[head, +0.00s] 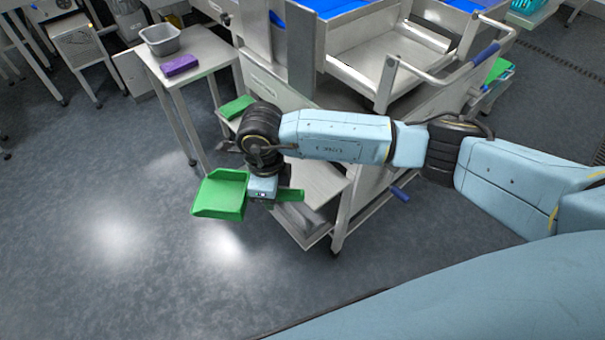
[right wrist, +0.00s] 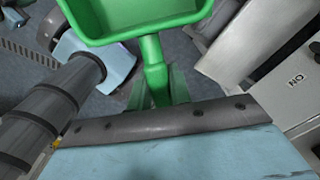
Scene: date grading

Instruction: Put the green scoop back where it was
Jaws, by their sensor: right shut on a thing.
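The green scoop (head: 220,194) is in the air over the floor, left of the metal cart's lower shelf, with its wide pan to the left. My right gripper (head: 263,188) is shut on its handle, and the handle's end shows on the other side. In the right wrist view the scoop's pan (right wrist: 140,28) fills the top, and its handle runs down between the fingers (right wrist: 157,98). The fingertips are mostly hidden in the head view. My left gripper is not in view.
The metal cart (head: 340,205) has a low shelf beside the scoop. Another green item (head: 236,107) lies behind my right wrist. A small side table (head: 212,50) at upper left holds a grey tub (head: 160,42) and a purple block (head: 179,65). The floor at left is clear.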

